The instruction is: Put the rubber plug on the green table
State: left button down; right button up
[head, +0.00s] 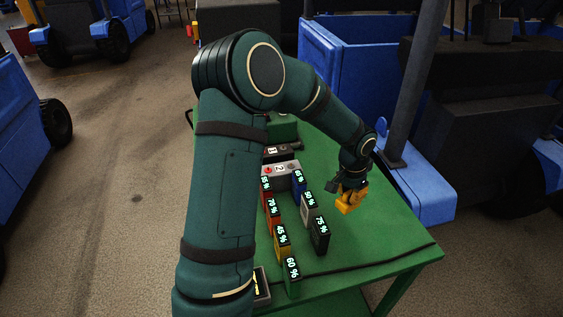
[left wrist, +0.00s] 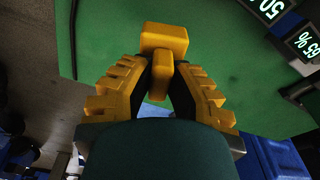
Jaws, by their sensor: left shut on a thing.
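The green table (head: 375,237) fills the middle of the head view, and its top also shows in the left wrist view (left wrist: 230,55). My left gripper (head: 350,199) is over the right part of the table. In the left wrist view its yellow ridged fingers (left wrist: 160,82) are shut on a yellow block-like piece, which I take to be the rubber plug (left wrist: 164,38). The plug has a wide head beyond the fingertips and a narrower stem between them. Whether it touches the tabletop I cannot tell. My right gripper is not in view.
Several upright blocks with percent displays, such as a black one (head: 320,237) and a green one (head: 292,277), stand in rows left of the gripper. A grey box (head: 283,170) stands behind them. The table's front right is clear. A blue vehicle (head: 337,80) stands close behind.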

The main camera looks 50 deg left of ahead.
pick_arm(q)
jog(key=w+a+m+b, duration=0.3)
jog(key=w+a+m, duration=0.15)
jog(key=a, duration=1.15)
jog(key=shift+n, duration=0.45)
jog(key=f, duration=0.3)
jog(key=f+b, duration=0.1)
jog(key=f, duration=0.3)
jog(key=f+b, duration=0.1)
jog(key=f, duration=0.2)
jog(key=shift+w+d+f, duration=0.15)
jog(key=shift+w+f, duration=0.1)
jog(key=shift+w, duration=0.05)
jog(key=shift+f, duration=0.15)
jog(key=c, duration=1)
grip_release()
jog(key=r, duration=0.4)
jog(key=s+r+p, duration=0.1)
jog(key=r, duration=0.3)
jog(key=r+p, duration=0.1)
jog(key=r, duration=0.3)
jog(key=shift+s+a+r, duration=0.15)
jog(key=shift+a, duration=0.15)
